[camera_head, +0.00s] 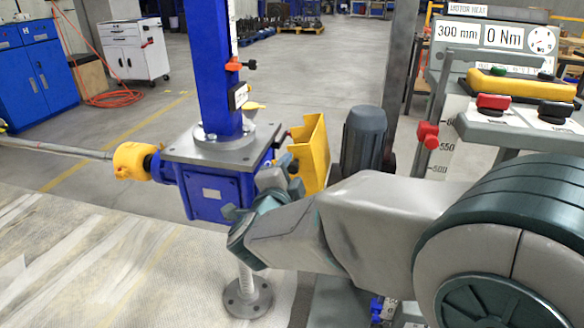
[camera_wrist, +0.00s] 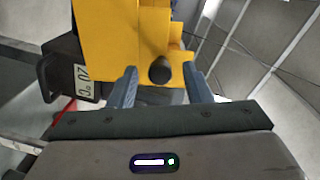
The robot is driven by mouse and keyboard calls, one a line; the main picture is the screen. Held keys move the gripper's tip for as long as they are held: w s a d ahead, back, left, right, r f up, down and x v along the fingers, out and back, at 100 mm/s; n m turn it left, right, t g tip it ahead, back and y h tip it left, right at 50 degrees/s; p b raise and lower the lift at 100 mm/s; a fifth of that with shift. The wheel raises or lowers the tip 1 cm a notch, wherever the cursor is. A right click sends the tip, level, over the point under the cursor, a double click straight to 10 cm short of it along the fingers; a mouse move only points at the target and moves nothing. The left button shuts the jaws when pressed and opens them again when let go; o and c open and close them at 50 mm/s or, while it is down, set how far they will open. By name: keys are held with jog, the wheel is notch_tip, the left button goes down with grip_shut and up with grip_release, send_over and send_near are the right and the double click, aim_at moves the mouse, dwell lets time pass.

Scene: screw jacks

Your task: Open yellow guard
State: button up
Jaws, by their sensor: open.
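The yellow guard (camera_head: 315,152) is an angled sheet panel on the right side of the blue screw jack (camera_head: 215,192), between the jack and a dark motor. In the wrist view the guard (camera_wrist: 112,28) fills the top middle, with a dark round knob (camera_wrist: 160,70) on it. My gripper (camera_wrist: 160,78) is open, with one finger on each side of the knob. The knob appears between the fingertips; I cannot tell whether they touch it. In the head view my gripper (camera_head: 281,172) is at the guard's near left side, partly hidden by my arm.
A dark motor (camera_head: 364,140) stands just right of the guard. A blue column (camera_head: 214,65) rises from the jack's grey plate. A control panel with red (camera_head: 493,103) and black knobs is at the right. A yellow shaft cover (camera_head: 133,161) is at the left.

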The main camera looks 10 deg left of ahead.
jog(key=s+p, duration=0.2)
jog(key=s, duration=1)
jog(key=shift+r, duration=0.35)
jog(key=w+d+r+n+g+y+p, duration=0.3)
jog(key=r+n+p, duration=0.2)
jog(key=r+p, duration=0.25)
jog(key=w+d+r+n+g+y+p, duration=0.35)
jog(key=r+p, duration=0.25)
jog(key=p, duration=0.2)
jog(key=s+d+r+n+g+h+p, duration=0.2)
jog(key=s+d+p, duration=0.4)
jog(key=d, duration=0.5)
jog(key=s+d+r+n+g+h+p, duration=0.3)
jog(key=s+d+g+p, duration=0.3)
jog(key=d, duration=0.5)
jog(key=shift+s+d+r+h, duration=0.25)
jog(key=shift+s+d+h, duration=0.25)
jog(key=shift+s, duration=0.7)
jog(key=shift+a, duration=0.15)
